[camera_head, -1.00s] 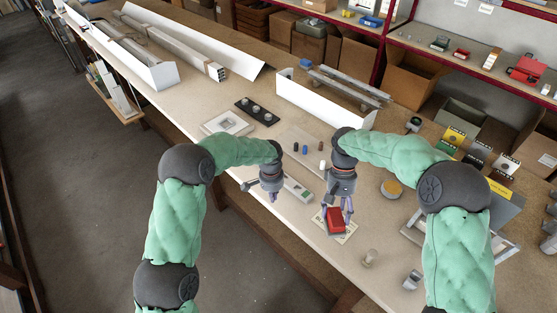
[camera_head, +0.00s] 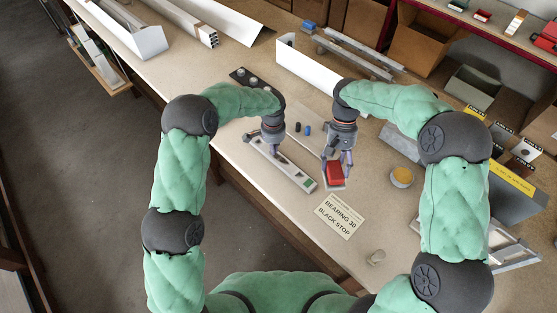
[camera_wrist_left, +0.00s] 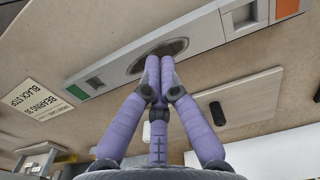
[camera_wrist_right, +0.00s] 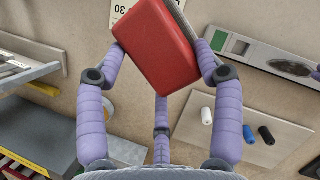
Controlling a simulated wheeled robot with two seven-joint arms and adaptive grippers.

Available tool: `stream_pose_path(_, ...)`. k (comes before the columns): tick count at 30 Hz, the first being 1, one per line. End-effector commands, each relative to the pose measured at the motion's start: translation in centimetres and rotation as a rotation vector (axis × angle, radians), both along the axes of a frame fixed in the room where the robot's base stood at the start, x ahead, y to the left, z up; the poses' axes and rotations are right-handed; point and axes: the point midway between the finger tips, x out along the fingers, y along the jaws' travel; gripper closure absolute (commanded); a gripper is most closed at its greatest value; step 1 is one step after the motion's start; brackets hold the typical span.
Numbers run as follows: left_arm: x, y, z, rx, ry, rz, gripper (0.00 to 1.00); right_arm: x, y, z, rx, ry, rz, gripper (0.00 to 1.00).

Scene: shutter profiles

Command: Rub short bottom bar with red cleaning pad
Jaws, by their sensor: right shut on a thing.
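A red block-shaped pad (camera_head: 335,172) with a grey backing is held between the fingers of my right gripper (camera_head: 337,163). It fills the upper middle of the right wrist view (camera_wrist_right: 158,45). My left gripper (camera_head: 276,151) is empty, its fingertips together in the left wrist view (camera_wrist_left: 157,62). It is in front of a grey strip (camera_wrist_left: 120,74) with a green end, an orange end and a dark oval recess. Two short grey bars (camera_head: 352,57) lie beside a white angled profile at the back. I cannot tell which one is the short bottom bar.
A card reading BEARING 30 BLACK STOP (camera_head: 339,216) lies near the front edge. Small white, blue and black pieces lie on a board (camera_wrist_right: 240,135). Long profiles lie at back left.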

Motion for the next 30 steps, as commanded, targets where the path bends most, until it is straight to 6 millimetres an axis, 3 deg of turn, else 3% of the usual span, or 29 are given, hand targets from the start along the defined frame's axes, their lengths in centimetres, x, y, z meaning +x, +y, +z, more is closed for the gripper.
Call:
stream_pose_path(7,0.0,0.0,-2.3,0.001,-0.001,0.0,1.0,0.0,0.0,-1.3,0.0,0.0,0.0,0.59)
stream_pose_path(30,0.0,0.0,-2.4,0.0,-0.001,0.001,1.0,0.0,0.0,-1.3,0.0,0.0,0.0,0.59)
